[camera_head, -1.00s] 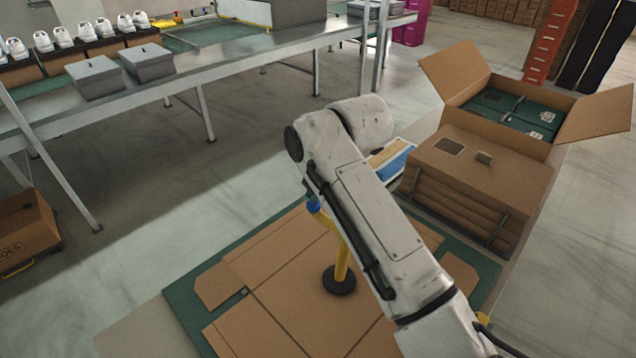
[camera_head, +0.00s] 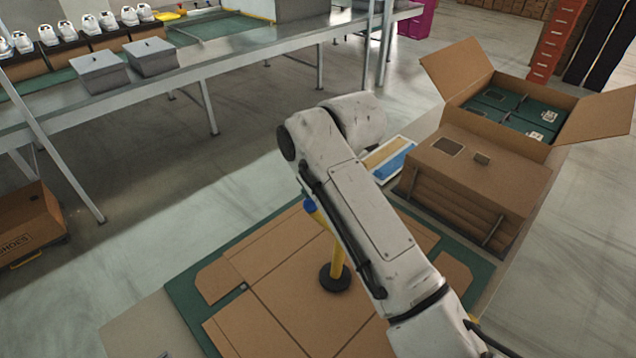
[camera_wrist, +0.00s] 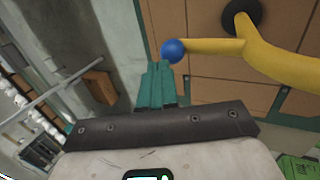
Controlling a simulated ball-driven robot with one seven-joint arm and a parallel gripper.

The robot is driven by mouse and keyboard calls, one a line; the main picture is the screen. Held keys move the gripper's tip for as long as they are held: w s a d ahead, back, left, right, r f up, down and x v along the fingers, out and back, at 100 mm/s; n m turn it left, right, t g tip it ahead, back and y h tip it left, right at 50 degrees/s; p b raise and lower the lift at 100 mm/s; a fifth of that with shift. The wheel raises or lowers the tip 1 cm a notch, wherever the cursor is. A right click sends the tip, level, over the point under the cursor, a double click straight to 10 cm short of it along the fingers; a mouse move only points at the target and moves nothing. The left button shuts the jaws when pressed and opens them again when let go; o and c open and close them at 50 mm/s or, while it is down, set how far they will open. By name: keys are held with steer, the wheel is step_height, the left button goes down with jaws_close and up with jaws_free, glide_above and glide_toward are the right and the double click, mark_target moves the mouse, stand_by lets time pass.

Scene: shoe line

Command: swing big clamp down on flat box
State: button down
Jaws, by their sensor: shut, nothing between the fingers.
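The flat box (camera_head: 270,290) is an unfolded brown cardboard sheet on a green board. The big clamp (camera_head: 338,258) has a yellow arm, a blue ball knob (camera_head: 309,205) and a round black pad (camera_head: 335,280). The pad appears to rest on the cardboard. In the wrist view the blue ball (camera_wrist: 173,51) is at the end of the yellow arm (camera_wrist: 215,46), with the black pad (camera_wrist: 242,14) over cardboard. My gripper (camera_wrist: 160,66) is shut and empty, its teal fingertips right beside the ball; I cannot tell whether they touch. My arm hides the gripper in the head view.
A stack of folded cardboard (camera_head: 470,185) and an open carton (camera_head: 595,118) with green boxes stand at the right. A blue-and-tan item (camera_head: 390,160) lies behind my arm. A metal table (camera_head: 190,75) with grey boxes and shoes stands back left. Floor between is clear.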

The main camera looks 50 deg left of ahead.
steer(key=a+r+b+v, duration=0.1)
steer(key=a+v, duration=0.1)
steer(key=v, duration=1)
steer(key=shift+w+a, duration=0.15)
steer(key=shift+a, duration=0.05)
